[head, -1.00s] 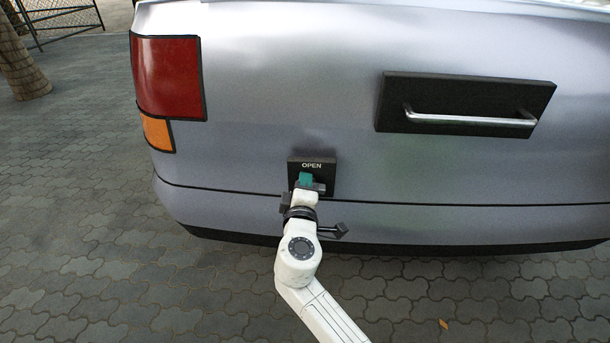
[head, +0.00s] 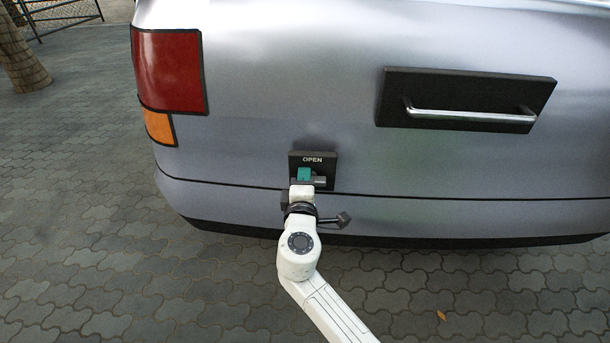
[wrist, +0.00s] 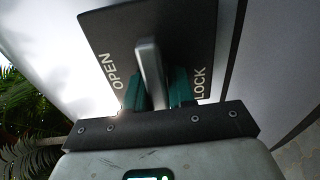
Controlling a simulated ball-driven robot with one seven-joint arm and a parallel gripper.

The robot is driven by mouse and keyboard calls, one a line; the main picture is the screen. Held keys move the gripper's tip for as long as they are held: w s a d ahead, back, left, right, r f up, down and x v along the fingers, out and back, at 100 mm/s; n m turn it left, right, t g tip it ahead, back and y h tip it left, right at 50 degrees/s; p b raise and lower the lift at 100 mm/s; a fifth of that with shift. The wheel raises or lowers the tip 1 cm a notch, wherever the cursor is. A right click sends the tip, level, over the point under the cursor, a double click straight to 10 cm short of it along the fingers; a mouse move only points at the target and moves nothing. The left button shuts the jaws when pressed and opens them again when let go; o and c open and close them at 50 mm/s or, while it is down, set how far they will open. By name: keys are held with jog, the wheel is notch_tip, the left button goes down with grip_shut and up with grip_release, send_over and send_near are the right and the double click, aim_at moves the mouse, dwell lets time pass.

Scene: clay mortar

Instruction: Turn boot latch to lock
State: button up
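The boot latch is a grey bar handle (wrist: 150,72) on a black plate (wrist: 197,30), marked OPEN and LOCK in the wrist view. In the head view the plate (head: 329,167) sits low on the car's rear, with OPEN at its top; my gripper hides LOCK there. The handle (head: 320,181) lies about level, pointing right. My gripper (wrist: 158,93) has teal fingers on either side of the handle, close against it, and looks shut on it. In the head view my gripper (head: 304,176) is in front of the plate, with one teal fingertip showing above the handle.
The silver car boot (head: 270,90) fills the view. A black panel with a metal pull handle (head: 470,115) is at upper right. A red and orange tail light (head: 168,75) is at left. Paved ground (head: 90,240) is clear around the car.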

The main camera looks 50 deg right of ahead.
jog(key=o, duration=0.3)
jog(key=p+v, duration=0.2)
jog(key=v, duration=0.8)
jog(key=shift+s+a, duration=0.25)
jog(key=shift+a, duration=0.1)
